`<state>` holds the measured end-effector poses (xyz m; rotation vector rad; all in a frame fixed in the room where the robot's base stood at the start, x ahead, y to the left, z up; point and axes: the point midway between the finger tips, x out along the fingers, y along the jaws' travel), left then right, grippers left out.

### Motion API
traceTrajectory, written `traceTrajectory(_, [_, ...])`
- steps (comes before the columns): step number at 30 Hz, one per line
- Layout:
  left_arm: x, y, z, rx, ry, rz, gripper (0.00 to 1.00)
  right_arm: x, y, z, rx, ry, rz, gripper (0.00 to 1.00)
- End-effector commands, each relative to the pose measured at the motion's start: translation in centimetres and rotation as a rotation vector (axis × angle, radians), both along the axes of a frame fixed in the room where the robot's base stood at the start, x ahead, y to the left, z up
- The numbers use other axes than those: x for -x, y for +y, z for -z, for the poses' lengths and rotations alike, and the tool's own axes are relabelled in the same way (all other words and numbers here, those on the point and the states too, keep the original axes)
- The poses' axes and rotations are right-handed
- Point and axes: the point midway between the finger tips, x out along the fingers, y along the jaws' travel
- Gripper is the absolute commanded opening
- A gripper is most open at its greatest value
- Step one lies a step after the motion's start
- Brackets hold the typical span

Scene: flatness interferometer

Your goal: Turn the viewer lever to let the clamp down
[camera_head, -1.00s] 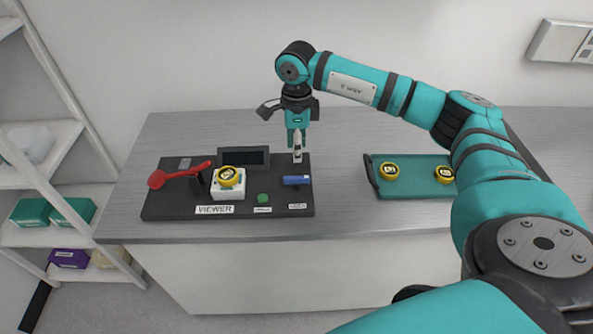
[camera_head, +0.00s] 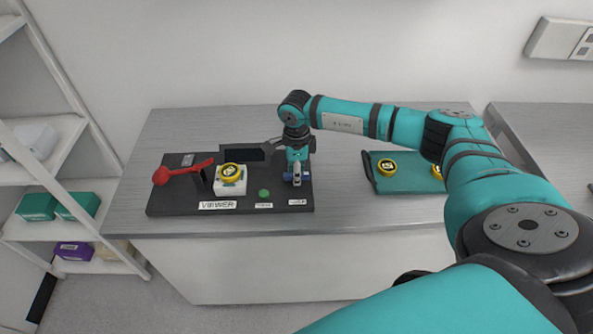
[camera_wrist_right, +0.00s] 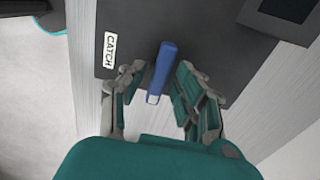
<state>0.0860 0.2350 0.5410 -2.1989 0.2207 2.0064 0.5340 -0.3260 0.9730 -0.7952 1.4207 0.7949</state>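The viewer is a dark base plate (camera_head: 180,207) with a "VIEWER" label on the bench. A red lever arm with a round end (camera_head: 182,171) stands raised at its left. A yellow-rimmed disc (camera_head: 231,171) sits on the white block (camera_head: 230,187). The blue lever (camera_head: 288,177), at the plate's right end, is mostly hidden by my right gripper (camera_head: 297,182). In the right wrist view the blue lever (camera_wrist_right: 162,72) lies between the open fingers of my right gripper (camera_wrist_right: 158,98), beside a "CATCH" label (camera_wrist_right: 110,51), with gaps on both sides. My left gripper is out of view.
A dark screen (camera_head: 240,153) stands behind the block. A green button (camera_head: 264,193) is left of my right gripper. A teal tray (camera_head: 400,184) with yellow-rimmed discs (camera_head: 387,167) lies to the right. Shelves (camera_head: 75,185) stand at the left. The bench front (camera_head: 380,214) is clear.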

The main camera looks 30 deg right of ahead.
Motion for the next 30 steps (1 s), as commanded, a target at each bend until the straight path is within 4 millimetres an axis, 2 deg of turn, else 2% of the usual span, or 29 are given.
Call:
traceTrajectory(1, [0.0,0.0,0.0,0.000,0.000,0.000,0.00,0.0,0.0,0.0,0.000,0.000,0.000,0.24])
traceTrajectory(6, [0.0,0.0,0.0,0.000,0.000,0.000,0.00,0.0,0.0,0.0,0.000,0.000,0.000,0.02])
traceTrajectory(7, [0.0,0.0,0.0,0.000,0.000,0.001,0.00,0.0,0.0,0.0,0.000,0.000,0.000,0.00])
traceTrajectory(20, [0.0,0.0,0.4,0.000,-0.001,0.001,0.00,0.0,0.0,0.0,0.000,-0.001,0.046,0.00])
traceTrajectory(30, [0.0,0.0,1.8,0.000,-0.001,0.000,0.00,-0.1,0.0,0.2,-0.001,-0.002,0.279,0.00])
